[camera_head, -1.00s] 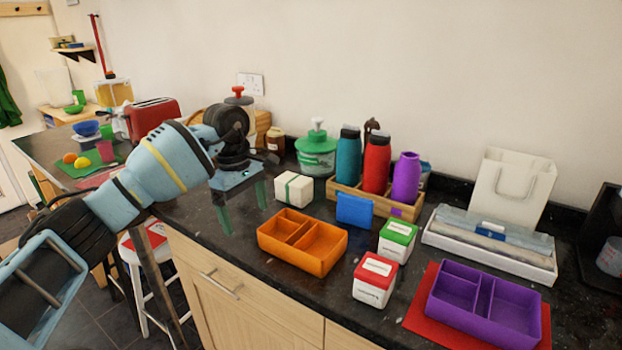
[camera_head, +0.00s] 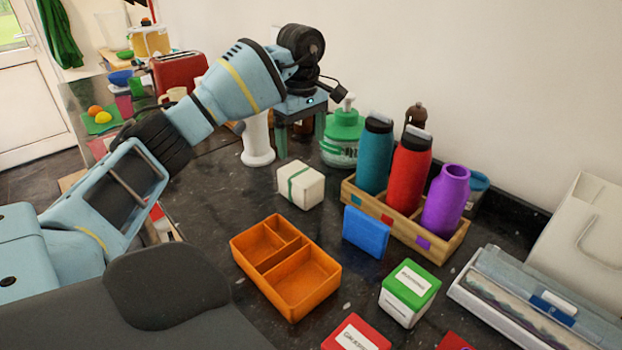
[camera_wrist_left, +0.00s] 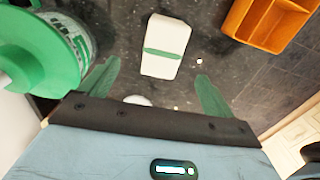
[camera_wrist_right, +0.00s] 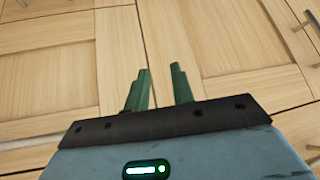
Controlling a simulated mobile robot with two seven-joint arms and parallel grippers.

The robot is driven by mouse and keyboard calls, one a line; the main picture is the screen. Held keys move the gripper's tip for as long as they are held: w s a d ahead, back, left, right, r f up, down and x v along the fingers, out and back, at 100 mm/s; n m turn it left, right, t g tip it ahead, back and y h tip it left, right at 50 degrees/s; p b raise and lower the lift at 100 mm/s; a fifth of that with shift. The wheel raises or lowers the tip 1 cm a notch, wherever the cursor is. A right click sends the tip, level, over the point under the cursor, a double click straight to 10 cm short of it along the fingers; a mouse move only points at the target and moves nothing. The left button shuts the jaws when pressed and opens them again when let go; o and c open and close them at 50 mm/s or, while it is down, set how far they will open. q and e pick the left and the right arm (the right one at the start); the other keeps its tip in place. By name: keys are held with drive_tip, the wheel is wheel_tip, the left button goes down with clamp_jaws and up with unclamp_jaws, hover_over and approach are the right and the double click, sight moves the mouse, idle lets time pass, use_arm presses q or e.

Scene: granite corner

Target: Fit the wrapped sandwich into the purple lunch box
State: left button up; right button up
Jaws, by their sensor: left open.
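The wrapped sandwich (camera_head: 301,185) is a white block with a green band, lying on the dark counter behind the orange divided box. In the left wrist view the wrapped sandwich (camera_wrist_left: 165,47) lies beyond the fingertips, roughly between their lines. My left gripper (camera_head: 301,122) is open and empty, above the counter behind the sandwich; its green fingers show in the left wrist view (camera_wrist_left: 157,74). My right gripper (camera_wrist_right: 158,82) is open with a narrow gap, empty, in front of wooden cabinet doors. The purple lunch box is out of every current view.
An orange divided box (camera_head: 287,268) stands in front of the sandwich. A green-lidded dispenser (camera_head: 343,138) is close to my left gripper. A wooden caddy (camera_head: 440,245) holds bottles, with a blue block (camera_head: 366,231) before it. A green-topped canister (camera_head: 409,293) stands at right.

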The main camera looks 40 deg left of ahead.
sight(300, 172)
use_arm(q)
drive_tip(key=shift+s, duration=0.2)
drive_tip(key=shift+s+f, duration=0.15)
drive_tip(key=shift+f, duration=0.15)
wheel_tip(300, 172, down, 2)
drive_tip(key=shift+a+f+p, duration=0.1)
drive_tip(key=shift+f+p, duration=0.2)
drive_tip(key=shift+f, duration=2.25)
drive_tip(key=c, duration=1.5)
wheel_tip(300, 172, up, 10)
